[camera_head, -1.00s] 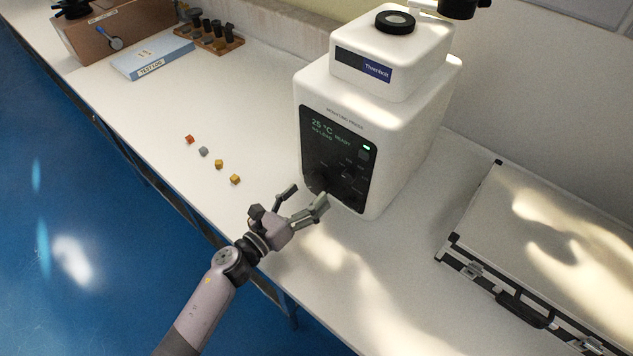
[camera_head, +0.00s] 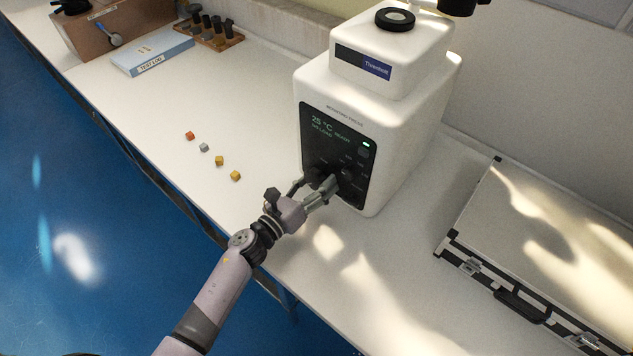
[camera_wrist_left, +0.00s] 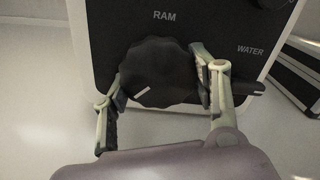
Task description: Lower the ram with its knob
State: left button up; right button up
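My left gripper (camera_head: 318,184) is at the lower part of the panel. In the left wrist view its fingers (camera_wrist_left: 162,92) stand on either side of the knob, spread about its width. The right finger looks close to the knob; contact cannot be told. The right gripper is not in view.
Several small cubes (camera_head: 220,161) lie on the bench left of the press. A silver case (camera_head: 545,245) lies to the right. A blue test log (camera_head: 152,51) and a wooden rack (camera_head: 216,40) are at the back left. The bench front is clear.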

pick_arm(q)
jog(key=c, duration=0.6)
jog(key=shift+s+d+r+n+p, duration=0.1)
jog(key=shift+n+p, duration=0.05)
jog(key=shift+n, duration=1.6)
jog(key=shift+r+n+p, duration=0.1)
jog(key=shift+n+p, duration=0.05)
jog(key=shift+n, duration=1.6)
jog(key=o, duration=1.2)
